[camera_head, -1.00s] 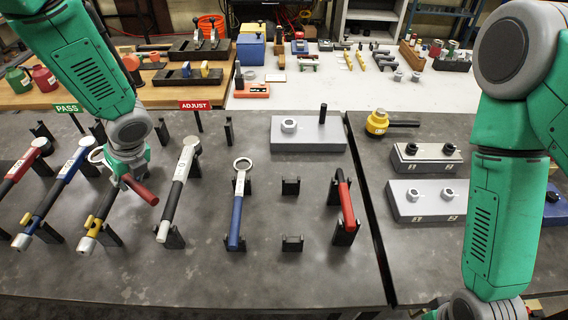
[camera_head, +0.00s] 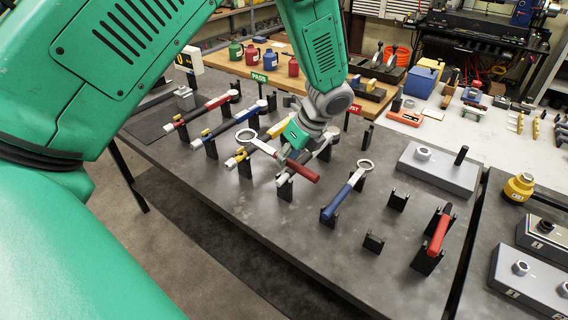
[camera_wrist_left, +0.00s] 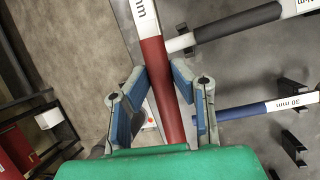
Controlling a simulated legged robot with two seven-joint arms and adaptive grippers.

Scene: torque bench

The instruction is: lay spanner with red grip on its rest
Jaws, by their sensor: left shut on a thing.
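The spanner with the red grip (camera_head: 302,170) has a pale ring end (camera_head: 245,135) and a white labelled shaft. My left gripper (camera_head: 289,156) is shut on its red grip, which also shows between the fingers in the left wrist view (camera_wrist_left: 162,82). The spanner is held above the bench, crossing over the racked wrenches, with the grip's end over the white wrench's handle. Two empty black cradles, a far one (camera_head: 398,200) and a near one (camera_head: 374,242), form a free rest between the blue spanner and another red-handled tool. My right gripper is out of view.
The blue ring spanner (camera_head: 342,200) lies in its cradles, right of the held one. The other red-handled tool (camera_head: 438,233) rests at the right. Several wrenches fill cradles at the left. A grey block with a black post (camera_head: 440,168) stands behind the empty cradles.

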